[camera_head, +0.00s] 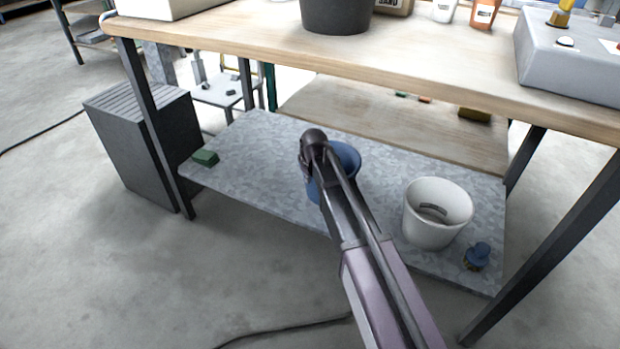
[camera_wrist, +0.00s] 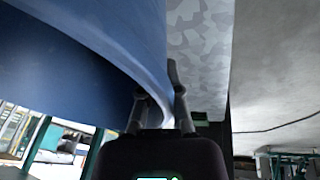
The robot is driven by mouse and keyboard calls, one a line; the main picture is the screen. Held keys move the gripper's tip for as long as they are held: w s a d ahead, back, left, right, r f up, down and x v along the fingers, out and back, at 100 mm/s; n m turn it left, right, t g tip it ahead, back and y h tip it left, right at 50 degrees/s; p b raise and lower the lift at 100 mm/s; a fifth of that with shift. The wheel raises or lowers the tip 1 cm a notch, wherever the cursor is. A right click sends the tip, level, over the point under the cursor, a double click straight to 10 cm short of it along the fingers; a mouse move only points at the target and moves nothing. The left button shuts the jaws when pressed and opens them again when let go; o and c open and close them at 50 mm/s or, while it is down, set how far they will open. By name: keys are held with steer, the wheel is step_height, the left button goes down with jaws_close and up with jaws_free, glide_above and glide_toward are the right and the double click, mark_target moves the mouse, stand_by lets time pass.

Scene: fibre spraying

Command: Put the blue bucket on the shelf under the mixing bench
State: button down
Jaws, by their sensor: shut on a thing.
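The blue bucket (camera_head: 349,157) is over the middle of the grey mottled lower shelf (camera_head: 262,160) under the mixing bench (camera_head: 420,62). It looks upright, and my arm hides much of it. I cannot tell whether its base touches the shelf. In the wrist view the bucket (camera_wrist: 125,35) fills the upper left, with its rim running between my fingers. My gripper (camera_wrist: 160,103) is shut on this rim. In the head view my own arm link covers the fingers.
A white bucket (camera_head: 430,222) stands on the shelf to the right, with a small blue object (camera_head: 477,256) beside it. A green block (camera_head: 205,158) lies at the shelf's left end. A bench leg (camera_head: 150,120) and a dark ridged box (camera_head: 145,140) are at the left.

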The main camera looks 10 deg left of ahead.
steer(key=shift+f+b, duration=0.45)
steer(key=shift+f, duration=0.35)
steer(key=c, duration=0.8)
jaws_free()
steer(key=shift+r, duration=0.2)
steer(key=p+v, duration=1.1)
steer(key=v, duration=0.1)
stand_by(0.5)
steer(key=s+d+m+g, duration=0.1)
steer(key=s+d+m, duration=0.4)
steer(key=s+d, duration=0.4)
steer(key=s+d+m+g+h, duration=0.1)
steer(key=s+d+m, duration=0.4)
steer(key=d, duration=1.2)
steer(key=s+f+g, duration=0.1)
steer(key=s, duration=0.3)
steer(key=shift+m, duration=0.3)
